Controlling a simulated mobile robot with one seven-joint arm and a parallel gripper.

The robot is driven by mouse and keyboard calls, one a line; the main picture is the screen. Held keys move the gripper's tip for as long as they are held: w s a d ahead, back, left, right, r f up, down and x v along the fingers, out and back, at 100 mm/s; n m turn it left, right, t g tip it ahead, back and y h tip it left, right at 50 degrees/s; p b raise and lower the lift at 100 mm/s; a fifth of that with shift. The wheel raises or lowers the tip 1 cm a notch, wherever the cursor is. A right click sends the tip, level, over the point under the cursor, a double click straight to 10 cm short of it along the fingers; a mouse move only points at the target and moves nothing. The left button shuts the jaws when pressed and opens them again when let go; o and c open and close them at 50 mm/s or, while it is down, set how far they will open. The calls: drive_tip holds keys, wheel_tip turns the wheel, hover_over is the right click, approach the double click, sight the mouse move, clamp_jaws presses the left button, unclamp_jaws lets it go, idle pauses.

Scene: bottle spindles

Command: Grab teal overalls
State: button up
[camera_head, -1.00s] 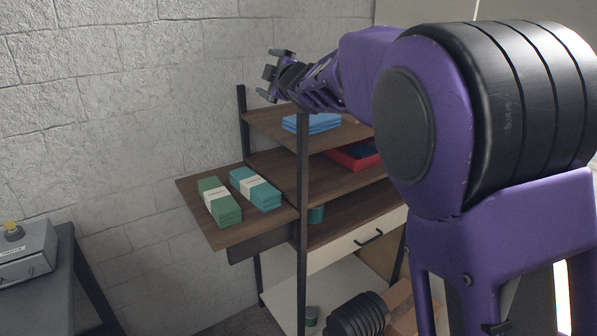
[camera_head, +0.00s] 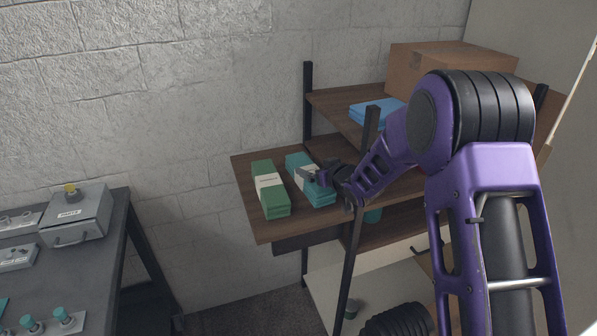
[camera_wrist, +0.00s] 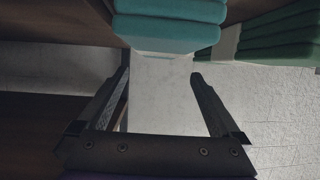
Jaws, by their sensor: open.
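The teal overalls (camera_head: 318,191) are a folded stack with a pale band, lying on the side board of the shelf unit. They also show at the top of the wrist view (camera_wrist: 170,32). My gripper (camera_head: 318,177) is at the right side of the stack in the head view and covers part of it.
A green folded stack (camera_head: 268,190) lies close to the left of the teal one. The wooden side board (camera_head: 262,229) ends in a free edge. A dark shelf post (camera_head: 352,245) stands beside my gripper. Blue folded cloth (camera_head: 372,112) and a cardboard box (camera_head: 450,58) are on the upper shelf.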

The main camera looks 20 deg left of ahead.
sight(306, 167)
drive_tip(key=x, duration=0.3)
drive_tip(key=shift+f, duration=0.4)
drive_tip(key=shift+x, duration=2)
drive_tip(key=shift+f, duration=0.15)
drive_tip(key=c, duration=1.3)
